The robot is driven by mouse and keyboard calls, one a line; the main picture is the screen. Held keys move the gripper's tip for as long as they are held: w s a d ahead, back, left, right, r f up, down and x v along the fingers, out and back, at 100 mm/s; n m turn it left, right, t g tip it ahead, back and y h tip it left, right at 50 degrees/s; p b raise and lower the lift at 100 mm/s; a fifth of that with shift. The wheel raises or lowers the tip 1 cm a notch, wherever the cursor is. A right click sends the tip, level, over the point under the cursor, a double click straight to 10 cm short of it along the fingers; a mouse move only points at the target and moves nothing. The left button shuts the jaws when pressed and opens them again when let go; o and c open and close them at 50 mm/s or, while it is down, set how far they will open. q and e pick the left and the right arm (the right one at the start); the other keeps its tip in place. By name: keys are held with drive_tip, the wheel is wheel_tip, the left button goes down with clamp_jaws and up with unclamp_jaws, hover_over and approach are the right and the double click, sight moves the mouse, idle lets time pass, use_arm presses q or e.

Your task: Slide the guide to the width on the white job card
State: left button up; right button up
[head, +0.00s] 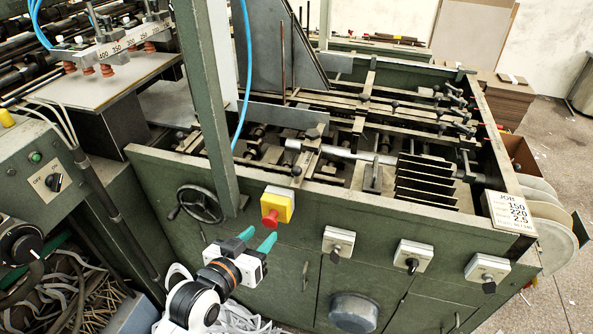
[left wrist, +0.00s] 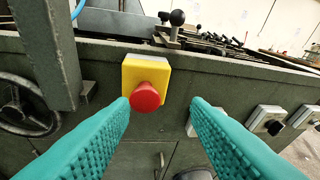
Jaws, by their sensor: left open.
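The white job card (head: 508,212) is on the right end of the machine's front rail and reads JOB, with 150, 220 and 2.5. A number scale (head: 125,43) showing 400 and 350 is on a bar at upper left. Bars with black knobs (head: 305,152) and a grey plate (head: 270,113) lie inside the green frame; I cannot tell which part is the guide. My left gripper (head: 260,235) has teal fingers, open and empty, in front of the machine's front panel. In the left wrist view its fingers (left wrist: 160,104) are apart, with nothing between them. My right gripper is not in view.
A red stop button (head: 269,219) on a yellow box (head: 280,203) is close ahead of my left fingers. A green post (head: 209,100) and handwheel (head: 199,204) stand to its left. Several switch boxes (head: 338,241) line the panel to the right. Paper scraps lie below.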

sight(294, 174)
use_arm(q)
drive_tip(key=w+d+r+t, duration=0.1)
drive_tip(key=w+d+r, duration=0.1)
drive_tip(key=w, duration=0.3)
drive_tip(key=w+d+r+t+h+p, duration=0.1)
drive_tip(key=w+d+r, duration=0.1)
drive_tip(key=w+d, duration=0.1)
drive_tip(key=w+d+r, duration=0.1)
drive_tip(key=w+d, duration=0.1)
drive_tip(key=w, duration=0.4)
drive_tip(key=shift+w+d+r+t+h+p, duration=0.35)
drive_tip(key=shift+r+t+h+p, duration=0.05)
drive_tip(key=shift+c, duration=0.2)
clamp_jaws()
